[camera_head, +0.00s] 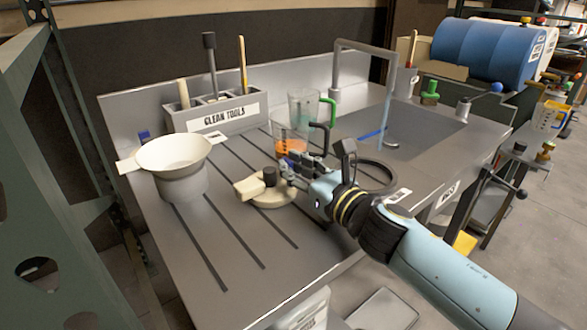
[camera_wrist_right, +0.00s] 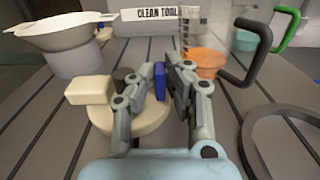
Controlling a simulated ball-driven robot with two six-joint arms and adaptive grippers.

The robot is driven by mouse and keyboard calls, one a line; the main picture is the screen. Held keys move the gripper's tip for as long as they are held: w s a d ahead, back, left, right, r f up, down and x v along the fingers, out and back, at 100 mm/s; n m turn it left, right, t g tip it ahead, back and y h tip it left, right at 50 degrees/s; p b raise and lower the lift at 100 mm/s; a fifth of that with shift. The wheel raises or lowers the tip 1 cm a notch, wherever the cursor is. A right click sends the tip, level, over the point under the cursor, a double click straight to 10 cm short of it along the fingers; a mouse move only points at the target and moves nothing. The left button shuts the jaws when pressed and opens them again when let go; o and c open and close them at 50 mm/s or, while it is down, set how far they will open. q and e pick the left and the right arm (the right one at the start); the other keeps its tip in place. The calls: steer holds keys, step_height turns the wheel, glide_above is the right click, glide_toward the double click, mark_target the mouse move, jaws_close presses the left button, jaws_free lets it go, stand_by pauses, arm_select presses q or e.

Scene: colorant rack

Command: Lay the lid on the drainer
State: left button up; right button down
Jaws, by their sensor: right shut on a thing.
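The lid (camera_head: 272,198) is a round cream disc with a cream block and a black knob on top. It is on or just above the grooved drainer (camera_head: 215,235); I cannot tell if there is a gap. My right gripper (camera_head: 288,167) reaches in from the right over the lid's far right side. In the wrist view, the lid (camera_wrist_right: 145,125) lies beyond and left of the fingers, and the right gripper (camera_wrist_right: 160,85) is shut on a blue upright piece that seems part of the lid. The fingers hide its base. My left gripper is not in view.
A white funnel-like bowl (camera_head: 172,153) on a grey stand is left of the lid. The CLEAN TOOLS holder (camera_head: 222,116) stands behind. The front of the drainer is clear.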

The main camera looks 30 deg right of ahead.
steer(key=shift+f, duration=0.25)
steer(key=c, duration=1.4)
jaws_free()
steer(key=shift+r, duration=0.1)
steer(key=shift+o, duration=0.2)
steer(key=shift+r, duration=0.15)
steer(key=shift+s, duration=0.25)
steer(key=s+b, duration=0.2)
steer(key=s, duration=0.1)
steer(key=s+d+b, duration=0.1)
steer(key=s+b, duration=0.1)
steer(key=s, duration=0.1)
steer(key=s+b, duration=0.2)
steer(key=s, duration=0.2)
steer(key=shift+d+f+b, duration=0.25)
steer(key=shift+f+b, duration=0.1)
steer(key=shift+s+r+b, duration=0.2)
steer(key=shift+s+b, duration=0.35)
steer(key=shift+s+r, duration=0.15)
